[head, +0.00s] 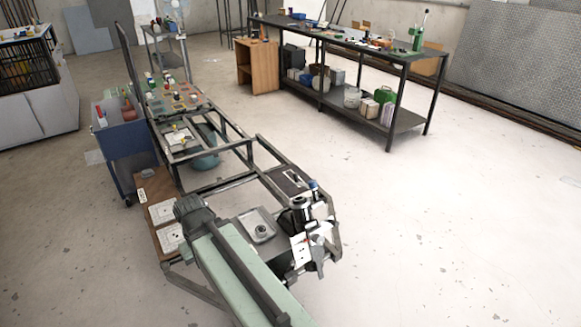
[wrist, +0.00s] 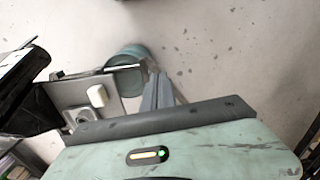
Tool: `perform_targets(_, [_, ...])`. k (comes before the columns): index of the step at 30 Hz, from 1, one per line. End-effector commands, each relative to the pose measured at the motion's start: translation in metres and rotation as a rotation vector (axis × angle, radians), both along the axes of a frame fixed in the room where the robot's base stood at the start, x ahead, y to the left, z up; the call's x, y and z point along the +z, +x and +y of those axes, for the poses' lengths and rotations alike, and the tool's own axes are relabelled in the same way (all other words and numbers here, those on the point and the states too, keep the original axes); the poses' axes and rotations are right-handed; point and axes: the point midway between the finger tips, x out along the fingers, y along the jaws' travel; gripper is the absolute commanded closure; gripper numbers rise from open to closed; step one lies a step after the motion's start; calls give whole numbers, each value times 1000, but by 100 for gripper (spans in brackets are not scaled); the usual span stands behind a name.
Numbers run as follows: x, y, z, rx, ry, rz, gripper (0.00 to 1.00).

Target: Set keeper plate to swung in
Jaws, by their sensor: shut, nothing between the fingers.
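In the wrist view, my gripper (wrist: 157,88) shows as slim grey fingers closed together, with nothing between them, past the edge of my green housing. Left of them is a grey plate (wrist: 68,91) bearing a white block (wrist: 98,95) and a round metal ring (wrist: 80,116). In the head view, a dark upright cylinder (head: 300,207) stands near the right end of the steel frame (head: 222,183). A white plate-like piece (head: 300,250) is below it, beside my arm. I cannot tell which part is the keeper plate or how it is swung.
A grey tray (head: 259,226) sits on the frame beside my arm. A blue cart (head: 125,147) stands at its left. A black workbench (head: 345,40) is at the back. A teal cylinder (wrist: 130,68) lies beyond my fingers. Floor right of the frame is clear.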

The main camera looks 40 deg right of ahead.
Motion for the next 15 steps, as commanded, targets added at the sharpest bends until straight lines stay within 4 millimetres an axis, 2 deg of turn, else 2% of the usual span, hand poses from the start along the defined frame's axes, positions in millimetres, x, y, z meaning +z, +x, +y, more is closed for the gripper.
perform_targets(11, [0,0,1,-1,3,1,100])
perform_targets(15, [2,3,15,-35,101,26,100])
